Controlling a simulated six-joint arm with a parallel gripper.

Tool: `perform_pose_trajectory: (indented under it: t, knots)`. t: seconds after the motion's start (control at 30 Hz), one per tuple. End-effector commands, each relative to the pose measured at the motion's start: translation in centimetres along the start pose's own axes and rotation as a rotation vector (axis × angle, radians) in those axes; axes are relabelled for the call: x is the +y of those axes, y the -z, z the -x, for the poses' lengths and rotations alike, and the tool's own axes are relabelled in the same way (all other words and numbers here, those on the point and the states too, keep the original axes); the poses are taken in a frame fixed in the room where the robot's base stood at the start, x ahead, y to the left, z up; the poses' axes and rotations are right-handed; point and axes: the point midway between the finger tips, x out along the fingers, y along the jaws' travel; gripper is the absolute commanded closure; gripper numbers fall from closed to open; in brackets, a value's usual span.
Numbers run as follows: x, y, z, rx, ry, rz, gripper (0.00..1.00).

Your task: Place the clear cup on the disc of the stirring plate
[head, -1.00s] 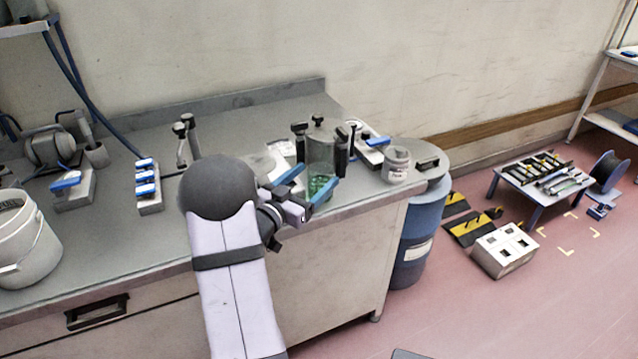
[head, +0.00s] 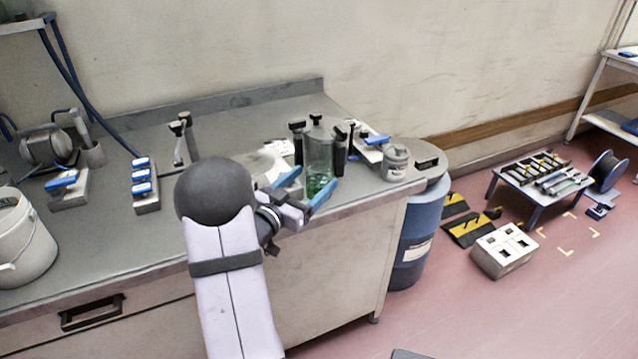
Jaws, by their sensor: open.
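A clear cup (head: 319,152) with green at its bottom stands on the grey bench, near its right end. My gripper (head: 318,174) is open, with one blue finger at the cup's lower left and the other at its lower right front. I cannot tell whether the fingers touch the cup. A pale, flat-topped device (head: 276,153) lies left of the cup, partly hidden by my gripper; I cannot tell whether it is the stirring plate, and no disc can be made out.
Black-topped upright pieces (head: 297,140) stand close around the cup. Blue-switched boxes (head: 145,188) and a white bucket (head: 25,245) stand left. The bench's middle is mostly clear.

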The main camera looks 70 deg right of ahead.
Motion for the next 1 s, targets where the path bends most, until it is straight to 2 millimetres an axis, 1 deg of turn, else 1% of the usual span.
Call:
perform_pose_trajectory:
  t: [0.2,0.33,0.47,0.67,0.7,0.77,0.8,0.9,0.93,0.97,1.0]
  knots:
    - [-0.1,0.6,-2.7,0.0,-0.003,0.001,0.26]
    - [-0.2,0.4,-4.1,0.0,-0.002,0.0,0.26]
    - [-0.2,0.3,-4.7,-0.001,-0.001,0.001,0.26]
    - [-0.2,0.3,-4.7,0.0,0.0,0.001,0.26]
    - [-0.2,0.3,-4.7,0.0,0.0,0.001,0.31]
    - [-0.2,0.3,-4.7,0.0,0.0,0.001,0.45]
    - [-0.2,0.3,-4.7,0.0,0.0,0.0,0.55]
    - [-0.2,0.3,-4.7,0.0,0.0,0.0,0.75]
    - [-0.2,0.4,-4.7,0.001,-0.001,0.0,0.75]
    - [-0.2,0.4,-4.7,0.001,0.0,0.0,0.79]
    - [-0.2,0.4,-4.7,0.001,0.0,0.0,0.79]
